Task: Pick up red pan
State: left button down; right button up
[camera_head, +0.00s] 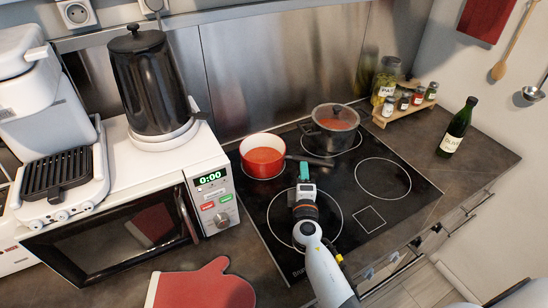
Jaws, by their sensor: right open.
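The red pan (264,158) stands on the rear left burner of the black cooktop (310,268), with its white inside rim showing and red contents in it. Its dark handle (318,162) points right. My right gripper (304,168) reaches up from the bottom of the view, and its teal fingertips are at the handle, just right of the pan. It is open; I cannot tell whether the fingers touch the handle or are above it. My left gripper is not in view.
A dark pot (333,130) stands on the rear right burner. A microwave (150,205) with a black kettle (148,85) is at left. A spice rack (402,108) and green bottle (456,130) are at right. A red mitt (205,289) lies in front. The front right burner is clear.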

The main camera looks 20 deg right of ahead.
jog(key=x, duration=0.3)
jog(key=shift+w+d+r+p, duration=0.15)
jog(key=shift+w+p, duration=0.15)
jog(key=shift+p, duration=0.05)
jog(key=shift+w+d, duration=0.2)
jog(key=shift+w, duration=0.25)
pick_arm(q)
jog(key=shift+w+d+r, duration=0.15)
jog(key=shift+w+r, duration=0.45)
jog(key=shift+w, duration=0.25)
pick_arm(e)
jog(key=shift+s, duration=0.1)
